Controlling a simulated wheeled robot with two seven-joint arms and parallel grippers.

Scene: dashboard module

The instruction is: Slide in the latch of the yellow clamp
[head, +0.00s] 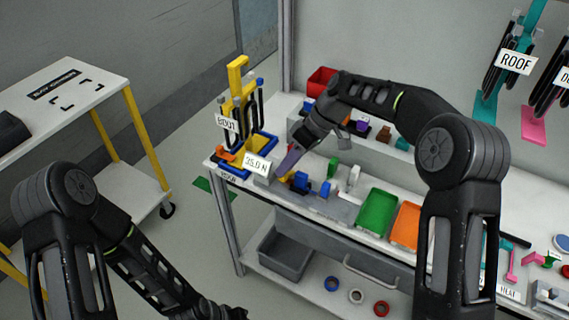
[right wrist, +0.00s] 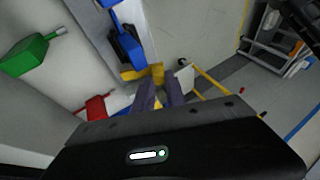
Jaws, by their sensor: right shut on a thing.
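The yellow clamp (head: 288,177) sits on the grey fixture at the left part of the workbench, mostly hidden by my right gripper in the head view. In the right wrist view the yellow clamp (right wrist: 157,73) shows at the fingertips. My right gripper (head: 282,171) reaches down to it from above, and its two purple-grey fingers (right wrist: 160,88) are shut on a yellow part there. I cannot tell how far in the latch sits. My left gripper (head: 235,313) is low at the bottom edge of the head view, away from the bench, and its fingers cannot be made out.
Blue clamps (head: 325,188), a green one (head: 333,166) and a white one (head: 353,177) stand close by on the fixture. A 35.0 N sign (head: 257,165) and a blue-yellow bin stand left. Green (head: 377,212) and orange (head: 406,224) trays lie right.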

